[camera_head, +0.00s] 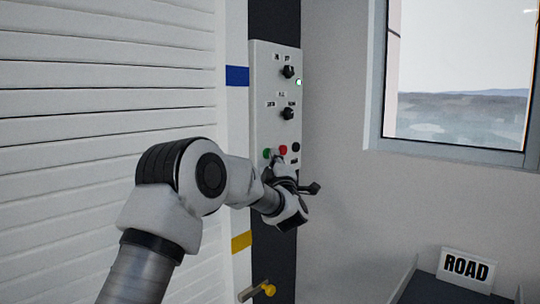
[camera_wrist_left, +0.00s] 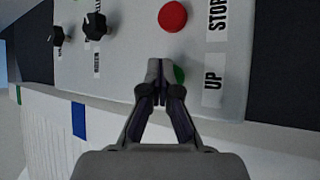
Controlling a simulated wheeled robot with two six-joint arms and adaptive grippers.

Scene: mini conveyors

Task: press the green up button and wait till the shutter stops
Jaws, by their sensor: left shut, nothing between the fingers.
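The green up button (camera_head: 267,153) is on the white control panel (camera_head: 262,85), beside the red button (camera_head: 283,149). In the left wrist view the green button (camera_wrist_left: 179,75) is partly hidden behind my fingertips, next to the label UP (camera_wrist_left: 212,86). The red button also shows there (camera_wrist_left: 172,17), by the label STOP. My left gripper (camera_head: 274,162) is shut and empty, with its tips (camera_wrist_left: 160,72) at the green button's edge. I cannot tell whether they touch it. The slatted white shutter (camera_head: 110,80) fills the left of the head view. My right gripper is out of view.
A yellow-knobbed lever (camera_head: 268,289) is below. The wall right of the panel is clear.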

